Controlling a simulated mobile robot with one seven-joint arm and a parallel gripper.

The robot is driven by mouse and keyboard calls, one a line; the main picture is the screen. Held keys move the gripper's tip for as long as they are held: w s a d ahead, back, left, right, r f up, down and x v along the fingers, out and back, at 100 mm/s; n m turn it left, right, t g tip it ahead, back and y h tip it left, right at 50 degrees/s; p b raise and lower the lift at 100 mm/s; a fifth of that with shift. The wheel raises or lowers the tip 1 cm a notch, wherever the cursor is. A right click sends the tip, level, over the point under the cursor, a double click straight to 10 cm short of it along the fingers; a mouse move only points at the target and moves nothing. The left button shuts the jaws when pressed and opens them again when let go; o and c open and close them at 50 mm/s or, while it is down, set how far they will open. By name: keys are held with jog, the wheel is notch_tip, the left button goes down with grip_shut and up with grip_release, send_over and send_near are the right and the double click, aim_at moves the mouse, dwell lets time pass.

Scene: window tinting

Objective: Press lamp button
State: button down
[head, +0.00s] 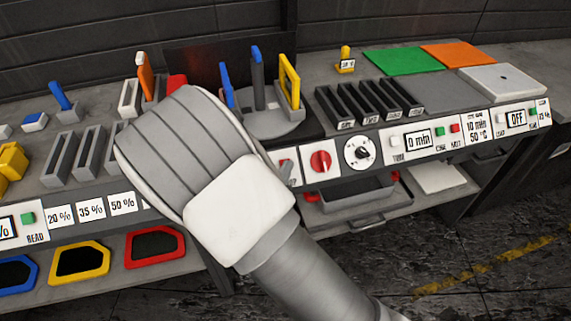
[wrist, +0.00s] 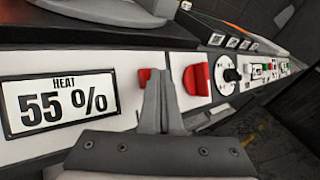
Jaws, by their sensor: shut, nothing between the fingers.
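My gripper (wrist: 160,80) is shut and empty in the wrist view, its fingertips pointing at the front panel. It is in front of a small red control (wrist: 143,76), partly hidden by the fingers; I cannot tell whether they touch. In the head view my wrist hides the gripper and much of the panel's middle. At the panel's right end a pale button (head: 501,119) has a small label that may read LAMP. Next to it is a display (head: 517,119) reading OFF. This button is well to the right of my gripper.
A "HEAT 55 %" display (wrist: 62,104) is left of my fingers. A red knob (head: 320,160) and a round dial (head: 362,152) are to their right. Green (head: 440,131) and red (head: 455,128) buttons follow. Racks (head: 390,98) and coloured tools stand above the panel. The floor at the right is clear.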

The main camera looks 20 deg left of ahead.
jog(key=shift+w+a+f, duration=0.15)
jog(key=shift+w+f, duration=0.1)
jog(key=shift+f, duration=0.05)
jog(key=shift+s+r, duration=0.1)
jog(key=shift+r, duration=0.05)
jog(key=shift+s+r, duration=0.1)
jog(key=shift+s, duration=0.05)
dwell(0.3)
jog(key=shift+d+r, duration=0.1)
jog(key=shift+d, duration=0.1)
jog(key=s+r+p, duration=0.1)
jog(key=s+d+r+p, duration=0.2)
jog(key=r, duration=0.1)
jog(key=shift+s+p, duration=0.35)
jog(key=shift+d, duration=0.1)
